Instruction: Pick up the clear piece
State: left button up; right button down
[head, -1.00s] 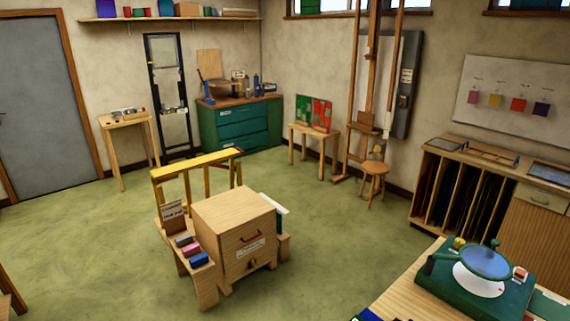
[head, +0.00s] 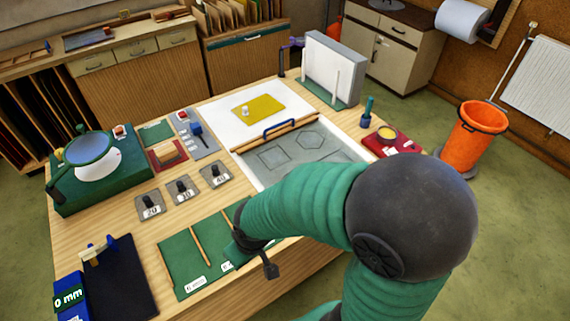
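I cannot pick out the clear piece for certain. Faint outlined shapes, one of them a hexagon (head: 311,141), show on a grey glassy panel (head: 335,157) on the workbench. A green mat (head: 183,262) with wooden dividers and small white labels lies at the bench's front edge; my arm hides its right part. My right gripper (head: 256,254) is black and hangs over the right side of this mat, apart from the glassy panel. Its fingers are small and partly hidden behind my green arm, so their opening is unclear. My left gripper is out of view.
A yellow sheet (head: 259,108) lies on a white board behind a blue-handled bar (head: 280,130). Numbered blocks (head: 183,188) and a green machine with a round top (head: 97,165) stand left. A dark tray (head: 122,285) is front left. An orange bucket (head: 468,133) stands right.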

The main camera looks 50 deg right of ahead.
aim_at(216, 173)
jog(key=z, duration=0.85)
jog(key=u, duration=1.3)
jog(key=z, duration=1.3)
jog(key=l+u, duration=0.15)
jog(key=u, duration=0.3)
jog(key=i+l+u, duration=0.1)
jog(key=u, duration=0.3)
jog(key=l+u, duration=0.25)
jog(key=u, duration=0.2)
jog(key=l+u, duration=0.15)
jog(key=u, duration=0.3)
jog(key=k+l+u, duration=0.1)
jog(key=u, duration=0.35)
jog(key=k+l+u, duration=0.1)
jog(key=l, duration=0.35)
jog(key=k+l+u, duration=0.15)
jog(key=k+l, duration=0.2)
jog(key=k+l+u, duration=0.1)
jog(key=k+l, duration=0.15)
jog(key=l, duration=0.2)
